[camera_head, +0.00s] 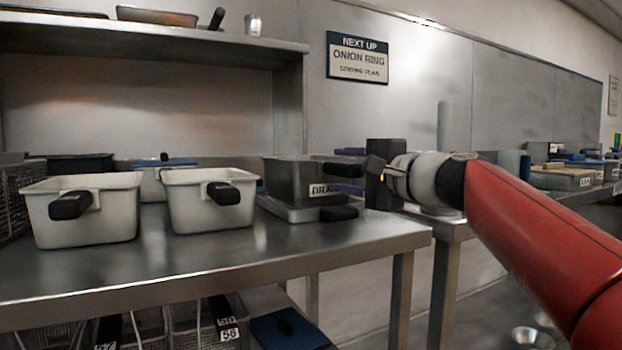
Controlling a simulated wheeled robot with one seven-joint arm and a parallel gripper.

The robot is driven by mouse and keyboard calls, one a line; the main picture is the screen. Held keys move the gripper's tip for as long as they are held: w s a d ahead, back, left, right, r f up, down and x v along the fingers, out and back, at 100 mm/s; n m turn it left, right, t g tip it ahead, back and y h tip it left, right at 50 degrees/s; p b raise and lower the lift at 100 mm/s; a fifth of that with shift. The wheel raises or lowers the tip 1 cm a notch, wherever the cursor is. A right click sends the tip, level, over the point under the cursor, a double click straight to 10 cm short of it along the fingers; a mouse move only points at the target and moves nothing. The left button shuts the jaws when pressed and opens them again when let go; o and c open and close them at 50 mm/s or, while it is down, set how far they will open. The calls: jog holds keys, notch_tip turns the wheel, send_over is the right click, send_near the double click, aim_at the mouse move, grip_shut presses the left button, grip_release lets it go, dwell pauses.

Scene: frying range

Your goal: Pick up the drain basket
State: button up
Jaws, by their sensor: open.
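The drain basket (292,175) is a grey metal pan with a label reading "DRA…", partly hidden. It sits at the right end of the steel table, on top of a lighter pan (290,210). Its black handle (343,170) points toward my gripper. My gripper (350,169) is open at the right of the basket. Its purple fingers show above and below the handle, partly behind it; I cannot tell whether they touch it. The jaws hold nothing that I can see.
Two white pans (105,213) (183,202) with black handles stand left of the basket on the steel table (230,255). The lower pan's black handle (338,213) juts out below my gripper. A shelf (150,38) hangs above. Wire baskets (150,330) are underneath.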

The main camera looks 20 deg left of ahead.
jog(key=shift+x, duration=1)
grip_shut()
